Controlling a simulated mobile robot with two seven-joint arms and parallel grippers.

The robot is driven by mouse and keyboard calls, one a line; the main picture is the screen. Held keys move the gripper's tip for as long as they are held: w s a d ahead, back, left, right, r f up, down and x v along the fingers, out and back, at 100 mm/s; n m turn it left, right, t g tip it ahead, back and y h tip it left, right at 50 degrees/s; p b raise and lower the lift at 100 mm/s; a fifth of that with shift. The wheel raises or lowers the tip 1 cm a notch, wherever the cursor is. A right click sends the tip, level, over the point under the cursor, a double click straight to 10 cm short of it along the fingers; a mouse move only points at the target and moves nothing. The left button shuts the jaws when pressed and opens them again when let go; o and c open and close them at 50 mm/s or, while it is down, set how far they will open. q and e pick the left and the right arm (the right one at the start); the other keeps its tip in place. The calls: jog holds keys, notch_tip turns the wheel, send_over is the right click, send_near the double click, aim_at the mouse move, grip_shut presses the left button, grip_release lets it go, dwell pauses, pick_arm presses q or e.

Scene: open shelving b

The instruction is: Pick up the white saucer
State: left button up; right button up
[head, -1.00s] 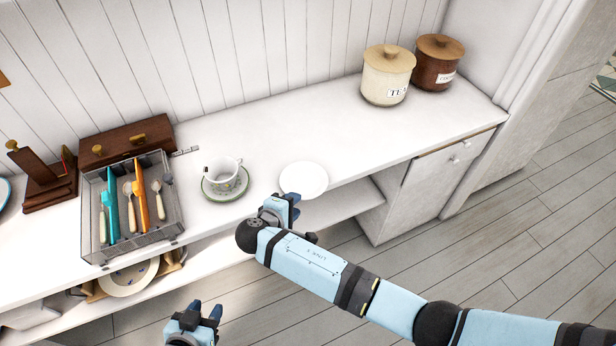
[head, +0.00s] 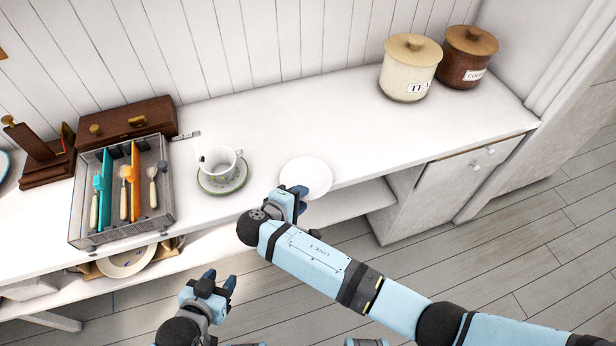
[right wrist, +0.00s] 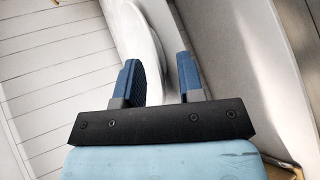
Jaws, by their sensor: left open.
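The white saucer (head: 308,174) lies flat near the counter's front edge in the head view. My right gripper (head: 298,193) is at its near rim and covers part of it. In the right wrist view the saucer (right wrist: 140,32) shows edge-on beyond the fingers. There my right gripper (right wrist: 160,75) has its two blue fingers apart, with part of the rim between their tips; I cannot tell whether they touch it. My left gripper (head: 219,281) is open and empty, low in front of the counter.
A patterned cup (head: 222,161) on a green-rimmed saucer (head: 238,182) stands just left of the white saucer. A cutlery tray (head: 122,235) is further left. Two lidded canisters, cream (head: 408,75) and brown (head: 465,62), stand at the back right. The counter's right part is clear.

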grip_shut()
